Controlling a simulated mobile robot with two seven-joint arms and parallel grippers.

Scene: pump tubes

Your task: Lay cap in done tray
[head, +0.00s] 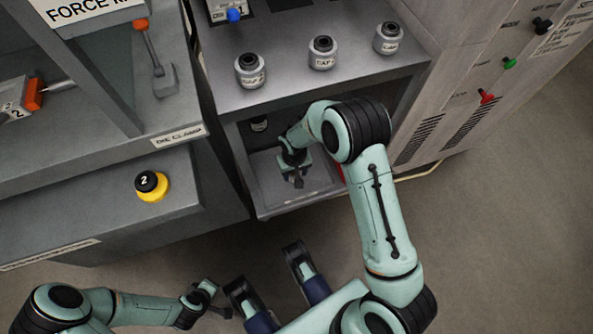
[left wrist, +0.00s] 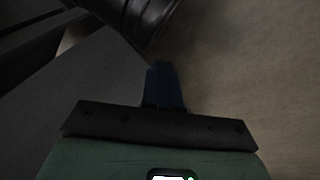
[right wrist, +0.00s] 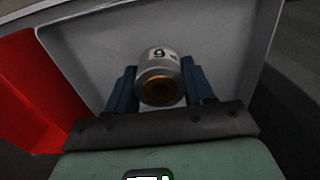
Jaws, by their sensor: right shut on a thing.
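My right gripper (head: 294,180) reaches into the low bay under the shelf. In the right wrist view its blue fingers (right wrist: 162,92) are shut on a grey cylindrical cap (right wrist: 159,78) with a dark digit on its side and an orange-brown round end facing the camera. A light grey tray (right wrist: 90,60) with a pale rim lies below the cap; contact with it cannot be told. The tray's floor (head: 318,182) also shows in the head view, where no label is readable. My left gripper (head: 220,308) is low at the front; its blue fingers (left wrist: 164,86) appear together and empty.
Labelled grey cylinders stand on the shelf above: left (head: 250,70), middle (head: 322,52) and right (head: 389,38). Another small cylinder (head: 259,124) is at the back of the bay. A red panel (right wrist: 28,90) is beside the tray. A yellow-black knob (head: 152,186) sits on the left counter.

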